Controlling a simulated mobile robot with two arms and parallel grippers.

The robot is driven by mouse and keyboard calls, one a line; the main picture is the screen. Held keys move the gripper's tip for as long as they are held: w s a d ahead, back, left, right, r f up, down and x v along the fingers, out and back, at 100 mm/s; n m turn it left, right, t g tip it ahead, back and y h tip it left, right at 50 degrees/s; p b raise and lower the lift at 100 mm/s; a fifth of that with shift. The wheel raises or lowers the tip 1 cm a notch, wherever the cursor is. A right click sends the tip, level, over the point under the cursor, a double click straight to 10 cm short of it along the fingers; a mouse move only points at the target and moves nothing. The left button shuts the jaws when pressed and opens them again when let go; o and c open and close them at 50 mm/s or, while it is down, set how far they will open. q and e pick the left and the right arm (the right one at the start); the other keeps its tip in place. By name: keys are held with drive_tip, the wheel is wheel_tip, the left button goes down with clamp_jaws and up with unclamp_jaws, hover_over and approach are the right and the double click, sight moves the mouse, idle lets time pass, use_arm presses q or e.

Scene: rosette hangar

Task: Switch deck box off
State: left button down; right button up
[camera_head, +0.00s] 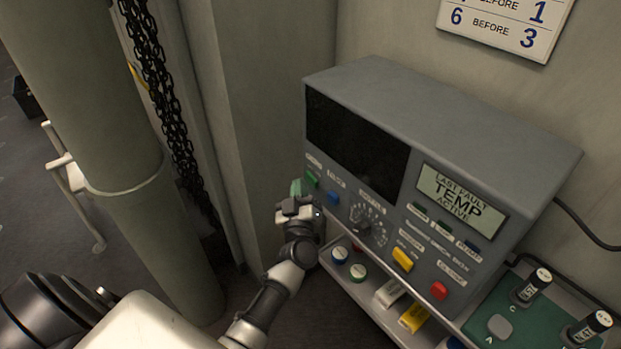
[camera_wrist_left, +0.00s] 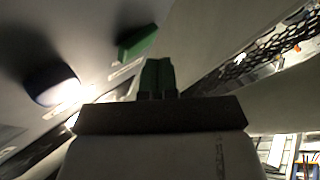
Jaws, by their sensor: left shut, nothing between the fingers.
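The deck box (camera_head: 450,120) is a grey console with a slanted front, a dark window and a display (camera_head: 460,200) reading "LAST FAULT TEMP ACTIVE". Its front has a green switch (camera_head: 312,178), a blue button (camera_head: 333,198), a dial (camera_head: 361,230), a yellow switch (camera_head: 402,259) and a red button (camera_head: 438,290). My left gripper (camera_head: 296,188) is shut and empty, just left of the green switch. In the left wrist view its green fingertips (camera_wrist_left: 157,75) are close to the green switch (camera_wrist_left: 137,42); contact is unclear. The blue button (camera_wrist_left: 52,85) lies further left. My right gripper is out of view.
A shelf under the box holds round caps (camera_head: 357,271) and small white and yellow blocks (camera_head: 414,317). A green tray (camera_head: 480,330) with labelled cylinders (camera_head: 532,284) is at right. A thick column (camera_head: 130,150) and hanging chains (camera_head: 160,80) stand at left.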

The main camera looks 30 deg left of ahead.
use_arm(q)
drive_tip(key=s+p, duration=0.1)
drive_tip(key=s, duration=0.1)
drive_tip(key=s+a, duration=0.1)
drive_tip(key=s, duration=0.1)
drive_tip(key=shift+s+a+p, duration=0.1)
drive_tip(key=shift+s+p, duration=0.3)
drive_tip(key=s+d+f+m+g+h, duration=0.2)
drive_tip(key=s+d+f+m+h, duration=0.15)
drive_tip(key=f, duration=0.75)
drive_tip(key=s+d+f+m+g+h, duration=0.3)
drive_tip(key=s+f, duration=0.1)
drive_tip(key=f, duration=0.6)
drive_tip(key=s+d+f+m+g+h, duration=0.2)
drive_tip(key=s+d+f+m+h, duration=0.15)
drive_tip(key=f, duration=0.75)
drive_tip(key=s+f+m+g, duration=0.1)
drive_tip(key=s+f+g, duration=0.2)
drive_tip(key=s, duration=0.7)
drive_tip(key=s+f+m+g+b, duration=0.1)
drive_tip(key=s+f+g, duration=0.3)
drive_tip(key=s+f, duration=0.3)
drive_tip(key=s+a+f+m+g, duration=0.1)
drive_tip(key=s+f+g, duration=0.2)
drive_tip(key=s, duration=1.1)
wheel_tip(320, 180, down, 3)
drive_tip(key=shift+s+m+g+b, duration=0.3)
drive_tip(key=shift+g, duration=0.1)
drive_tip(key=shift+w, duration=0.15)
